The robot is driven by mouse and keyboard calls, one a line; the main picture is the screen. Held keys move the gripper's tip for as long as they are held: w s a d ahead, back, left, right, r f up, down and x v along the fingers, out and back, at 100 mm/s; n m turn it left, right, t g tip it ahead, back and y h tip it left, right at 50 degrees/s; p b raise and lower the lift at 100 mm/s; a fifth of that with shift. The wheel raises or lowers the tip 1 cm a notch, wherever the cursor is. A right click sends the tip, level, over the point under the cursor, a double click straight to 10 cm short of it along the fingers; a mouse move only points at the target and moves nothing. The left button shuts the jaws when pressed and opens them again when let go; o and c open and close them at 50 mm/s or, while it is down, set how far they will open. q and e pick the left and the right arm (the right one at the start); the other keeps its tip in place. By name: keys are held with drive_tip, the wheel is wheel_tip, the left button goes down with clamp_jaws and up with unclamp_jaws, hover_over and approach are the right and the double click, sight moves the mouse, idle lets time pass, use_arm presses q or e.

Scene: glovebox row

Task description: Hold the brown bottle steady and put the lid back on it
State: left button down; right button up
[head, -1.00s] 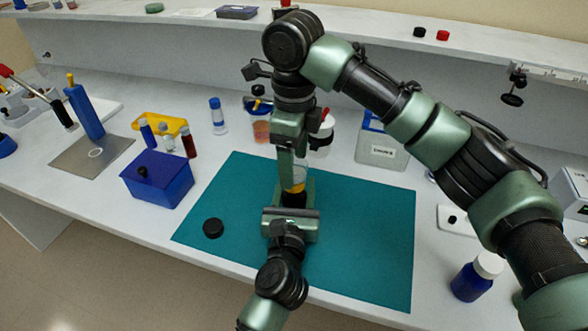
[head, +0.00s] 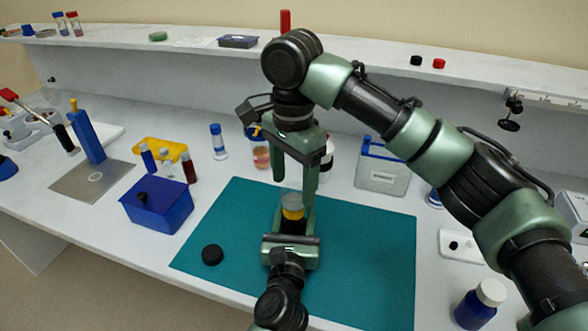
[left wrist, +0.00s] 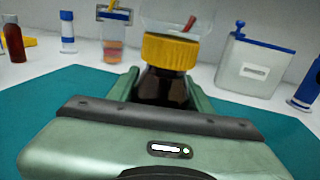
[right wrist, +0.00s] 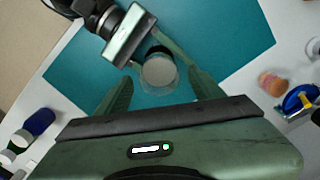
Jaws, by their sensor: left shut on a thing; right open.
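The brown bottle (head: 293,228) stands upright on the teal mat, and its dark body shows in the left wrist view (left wrist: 163,88). My left gripper (head: 291,222) is shut on it from the front, a finger on each side. A yellow ribbed lid (left wrist: 170,51) sits over the bottle's mouth, with a clear, greyish part on top. From above, this top shows as a round grey disc in the right wrist view (right wrist: 160,73). I cannot tell how tightly the lid sits. My right gripper (head: 296,180) is open and empty just above it, fingers pointing down.
A blue box (head: 158,205) and several vials stand left of the mat. A white container with a blue handle (head: 382,176) stands behind it. A blue white-capped bottle (head: 474,308) stands at right.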

drive_tip(key=n, duration=0.4)
drive_tip(key=shift+r+n, duration=0.15)
drive_tip(key=shift+n, duration=0.15)
drive_tip(key=n, duration=0.6)
drive_tip(key=shift+r+n, duration=0.2)
drive_tip(key=shift+n, duration=0.1)
drive_tip(key=n, duration=0.4)
drive_tip(key=shift+r, duration=0.15)
drive_tip(key=n, duration=0.5)
drive_tip(key=shift+r, duration=0.1)
drive_tip(key=n, duration=0.6)
drive_tip(key=shift+r+n, duration=0.2)
drive_tip(key=shift+n, duration=0.1)
drive_tip(key=n, duration=0.4)
drive_tip(key=shift+r, duration=0.15)
drive_tip(key=n, duration=0.6)
drive_tip(key=shift+r, duration=0.2)
drive_tip(key=n, duration=0.5)
drive_tip(key=shift+r, duration=0.1)
